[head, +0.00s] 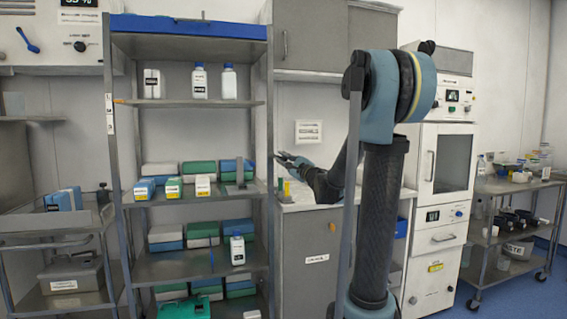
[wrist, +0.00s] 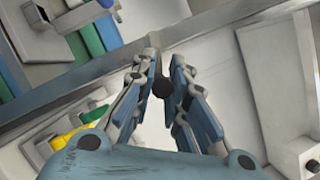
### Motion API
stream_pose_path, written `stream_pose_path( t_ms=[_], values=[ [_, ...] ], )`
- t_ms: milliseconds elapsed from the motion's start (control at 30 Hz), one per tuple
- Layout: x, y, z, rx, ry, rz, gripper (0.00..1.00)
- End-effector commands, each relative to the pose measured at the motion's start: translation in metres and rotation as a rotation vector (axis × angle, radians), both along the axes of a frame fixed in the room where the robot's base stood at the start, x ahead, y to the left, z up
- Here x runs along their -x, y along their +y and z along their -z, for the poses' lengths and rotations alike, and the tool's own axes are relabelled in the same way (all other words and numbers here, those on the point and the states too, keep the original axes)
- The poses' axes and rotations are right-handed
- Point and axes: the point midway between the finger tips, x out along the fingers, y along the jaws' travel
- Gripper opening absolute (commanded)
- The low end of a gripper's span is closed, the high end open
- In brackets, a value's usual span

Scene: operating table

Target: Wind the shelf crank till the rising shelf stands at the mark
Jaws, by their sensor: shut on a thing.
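The shelf unit (head: 188,27) has grey shelves and a blue top edge. Its upper shelf (head: 200,103) carries white bottles; an orange tab (head: 119,101) is at that shelf's left end, by white labels (head: 109,104) on the left post. I cannot tell which of these is the mark. My gripper (head: 279,158) is at the unit's right post, level with just above the middle shelf (head: 160,200). In the wrist view, my gripper (wrist: 160,78) is shut on a small dark knob (wrist: 160,88), apparently the crank handle. The rest of the crank is hidden or too small to make out.
Blue, green and white boxes (head: 202,168) fill the middle shelf. A counter (head: 315,232) with small yellow and green items stands behind my gripper. A cart (head: 60,232) is at the left. A white cabinet (head: 441,200) and a laden trolley (head: 508,188) stand at the right.

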Motion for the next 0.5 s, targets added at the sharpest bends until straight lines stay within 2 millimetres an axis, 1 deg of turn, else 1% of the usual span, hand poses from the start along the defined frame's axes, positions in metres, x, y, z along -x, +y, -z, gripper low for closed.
stream_pose_path(
  t_ms=[200,233,300,500],
  values=[
    [-0.0008,-0.0012,0.0004,0.002,0.001,0.004,0.0],
    [-0.0008,-0.0012,0.0004,0.002,0.001,0.004,0.2],
    [-0.0008,-0.001,0.0004,0.002,0.001,0.004,0.34],
    [-0.0002,-0.0005,0.0,0.002,0.0,0.002,0.34]
  ],
)
